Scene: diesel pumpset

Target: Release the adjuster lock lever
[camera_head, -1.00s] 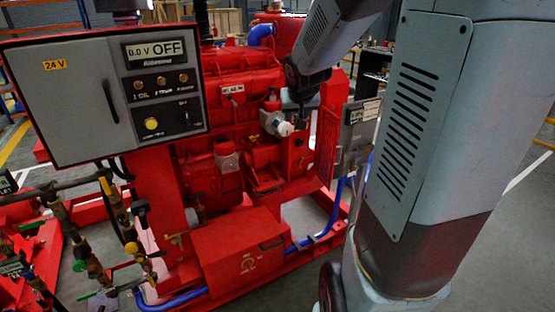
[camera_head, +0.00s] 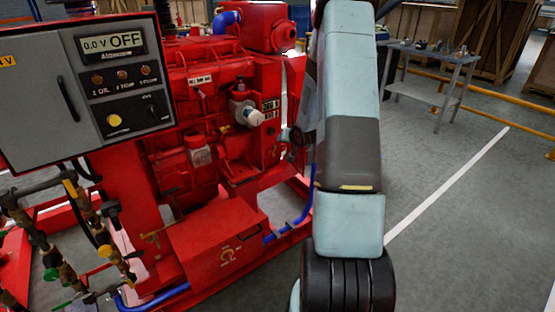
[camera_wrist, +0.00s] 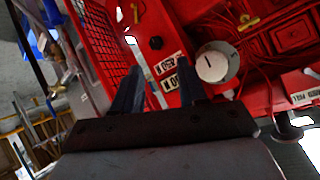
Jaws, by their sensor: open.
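My gripper (camera_wrist: 161,66) is open and empty in the wrist view, with its two dark fingers pointing at the red engine (camera_wrist: 200,25). A round white-grey knob (camera_wrist: 217,62) sits just right of the right fingertip, beside white labels (camera_wrist: 172,72). A small brass-coloured piece (camera_wrist: 248,22) shows further right, above the knob. I cannot tell which part is the adjuster lock lever. In the head view, the white knob (camera_head: 252,117) stands out from the engine's right part, and my arm hides most of the space to its right.
The grey control panel (camera_head: 85,85) with an "OFF" display stands at the left. Pipes with valves (camera_head: 75,230) are in front of it. A red mesh guard (camera_wrist: 122,75) is left of the fingers. The floor at the right is open, with a side table (camera_head: 435,75) behind.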

